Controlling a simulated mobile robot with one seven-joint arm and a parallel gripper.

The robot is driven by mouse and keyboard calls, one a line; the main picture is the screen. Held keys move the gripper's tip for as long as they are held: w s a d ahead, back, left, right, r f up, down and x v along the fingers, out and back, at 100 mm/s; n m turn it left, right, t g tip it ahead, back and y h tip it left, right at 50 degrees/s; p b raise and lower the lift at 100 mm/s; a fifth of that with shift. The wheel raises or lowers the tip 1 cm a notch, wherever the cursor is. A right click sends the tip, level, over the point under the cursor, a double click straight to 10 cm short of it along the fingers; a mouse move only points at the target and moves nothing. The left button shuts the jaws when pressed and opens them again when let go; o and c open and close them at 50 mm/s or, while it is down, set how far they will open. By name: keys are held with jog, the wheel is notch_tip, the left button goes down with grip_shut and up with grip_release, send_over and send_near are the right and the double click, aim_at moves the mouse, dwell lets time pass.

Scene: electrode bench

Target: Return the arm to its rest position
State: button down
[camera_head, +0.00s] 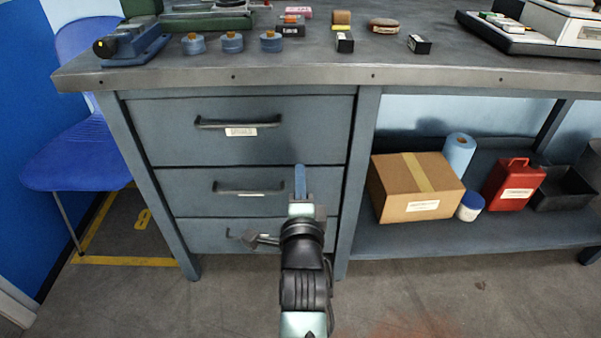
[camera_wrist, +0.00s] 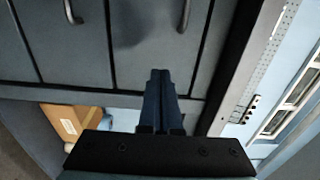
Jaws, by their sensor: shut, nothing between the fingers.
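My gripper (camera_head: 300,182) is in front of the bench's drawers in the head view, pointing up, with its blue fingers together and nothing between them. In the wrist view my gripper (camera_wrist: 160,76) shows its two fingers side by side and shut, in front of the drawer fronts. My arm comes up from the bottom edge of the head view. The gripper is below the bench top and appears apart from the drawers, though the exact gap cannot be told.
The workbench (camera_head: 230,78) carries small blue jars, blocks and a vice (camera_head: 130,42). Three closed drawers (camera_head: 190,125) have protruding handles. The lower shelf (camera_head: 400,240) holds a cardboard box (camera_head: 395,205), a blue roll (camera_head: 458,155) and a red can (camera_head: 510,190). A blue chair (camera_head: 75,158) stands left.

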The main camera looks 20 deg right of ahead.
jog(key=s+a+r+n+t, duration=0.1)
jog(key=a+r+n+t, duration=0.15)
jog(key=r, duration=0.55)
jog(key=s+a+r+n+t+y, duration=0.1)
jog(key=a+r+n, duration=0.15)
jog(key=r, duration=0.65)
jog(key=s+a+r+n+t, duration=0.15)
jog(key=r+n, duration=0.25)
jog(key=r, duration=0.4)
jog(key=s+a+r+n+t+y, duration=0.3)
jog(key=s+a+r+n, duration=0.3)
jog(key=s+r, duration=0.4)
jog(key=s+a+r+n+t+y, duration=0.2)
jog(key=s+a+r+n, duration=0.2)
jog(key=s+r+n, duration=0.5)
jog(key=w+r+m+p, duration=0.2)
jog(key=w+r+p, duration=0.1)
jog(key=r+p, duration=3.6)
jog(key=shift+d+r, duration=0.25)
jog(key=shift+r, duration=0.05)
